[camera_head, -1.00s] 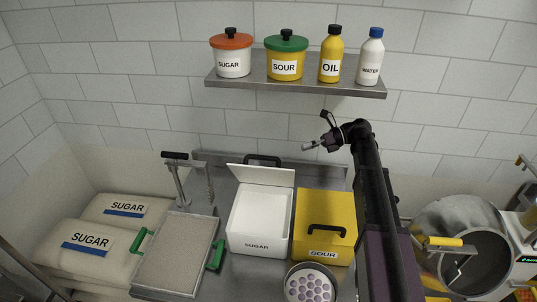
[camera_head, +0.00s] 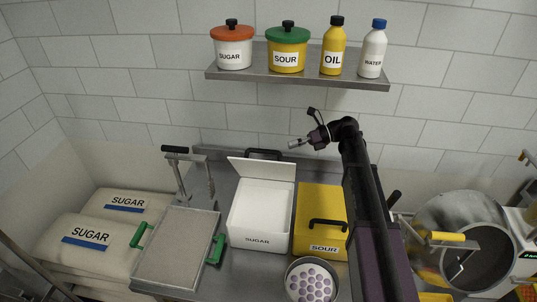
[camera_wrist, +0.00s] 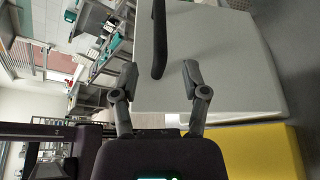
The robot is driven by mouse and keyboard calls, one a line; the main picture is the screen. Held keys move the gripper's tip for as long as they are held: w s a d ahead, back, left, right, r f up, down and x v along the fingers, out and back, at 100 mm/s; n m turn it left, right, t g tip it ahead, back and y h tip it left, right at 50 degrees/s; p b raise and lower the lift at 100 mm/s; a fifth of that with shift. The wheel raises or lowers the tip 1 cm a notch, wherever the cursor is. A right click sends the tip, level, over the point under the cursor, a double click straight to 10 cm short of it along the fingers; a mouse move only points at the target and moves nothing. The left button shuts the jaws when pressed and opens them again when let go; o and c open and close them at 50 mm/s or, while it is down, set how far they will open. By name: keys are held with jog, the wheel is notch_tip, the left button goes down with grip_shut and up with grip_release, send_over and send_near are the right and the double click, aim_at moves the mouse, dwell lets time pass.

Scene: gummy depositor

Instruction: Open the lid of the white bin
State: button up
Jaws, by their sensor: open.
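The white bin (camera_head: 240,238), labelled SUGAR, stands on the metal counter. Its lid (camera_head: 262,170) is raised and leans back at the rear edge, so the white inside of the bin shows. The lid's black handle (camera_head: 264,154) is on the side facing the wall. My gripper (camera_head: 297,143) is up behind the bin, just right of the lid. In the wrist view my gripper (camera_wrist: 155,82) has its fingers apart, with nothing between them. The lid's outer face (camera_wrist: 225,60) and its black handle (camera_wrist: 160,38) lie just past the fingertips, apparently not held.
A yellow SOUR bin (camera_head: 306,225) with a black handle stands right beside the white bin. A round tray (camera_head: 292,283) is in front. A green-handled tray (camera_head: 168,247) is at left. A wall shelf (camera_head: 262,77) with pots and bottles hangs above. A drum machine (camera_head: 462,225) is at right.

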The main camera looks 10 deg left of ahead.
aim_at(268, 152)
jog(key=b+x, duration=0.2)
jog(key=x, duration=0.6)
jog(key=shift+s+a+f, duration=0.1)
jog(key=shift+s+a, duration=0.05)
jog(key=shift+a, duration=0.15)
grip_shut()
